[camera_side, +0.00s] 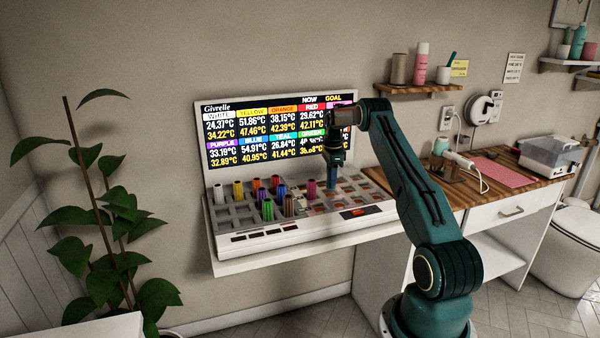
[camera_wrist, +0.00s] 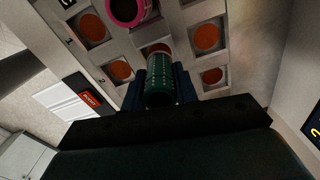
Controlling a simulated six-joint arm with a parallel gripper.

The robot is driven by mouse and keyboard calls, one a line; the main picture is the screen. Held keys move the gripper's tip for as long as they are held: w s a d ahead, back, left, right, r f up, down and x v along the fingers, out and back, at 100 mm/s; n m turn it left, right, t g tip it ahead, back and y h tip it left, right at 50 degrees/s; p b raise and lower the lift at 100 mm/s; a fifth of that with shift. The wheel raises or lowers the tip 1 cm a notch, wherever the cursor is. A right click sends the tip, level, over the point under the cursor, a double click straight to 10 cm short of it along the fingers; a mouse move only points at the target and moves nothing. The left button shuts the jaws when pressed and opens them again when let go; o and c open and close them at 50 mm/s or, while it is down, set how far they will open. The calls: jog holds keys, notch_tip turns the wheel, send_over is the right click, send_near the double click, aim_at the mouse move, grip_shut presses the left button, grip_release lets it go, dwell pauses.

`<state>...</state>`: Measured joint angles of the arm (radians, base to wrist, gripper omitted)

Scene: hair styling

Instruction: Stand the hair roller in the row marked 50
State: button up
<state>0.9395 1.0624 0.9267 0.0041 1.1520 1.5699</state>
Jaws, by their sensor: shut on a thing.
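My gripper (camera_side: 332,182) is shut on a dark teal-green hair roller (camera_wrist: 158,82) with a perforated surface, seen end-on between the dark fingers in the wrist view. In the side view my gripper points down over the right part of the grey tray unit (camera_side: 238,240), low among its orange-floored wells. The fingers mostly hide the held roller there, and I cannot tell whether its lower end touches a well. In the wrist view an orange-floored well (camera_wrist: 207,37) lies bare near it. I cannot read a row mark of 50 in either view.
A pink roller (camera_side: 311,189) stands close left of my gripper and also shows in the wrist view (camera_wrist: 125,9). Several coloured rollers stand further left. A lit temperature screen (camera_side: 262,135) rises behind the tray. A wooden counter (camera_side: 465,185) adjoins on the right.

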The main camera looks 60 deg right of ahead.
jog(key=shift+f, duration=1.5)
jog(key=shift+f, duration=0.1)
jog(key=o, duration=1)
notch_tip(320, 180, up, 12)
jog(key=shift+r, duration=0.1)
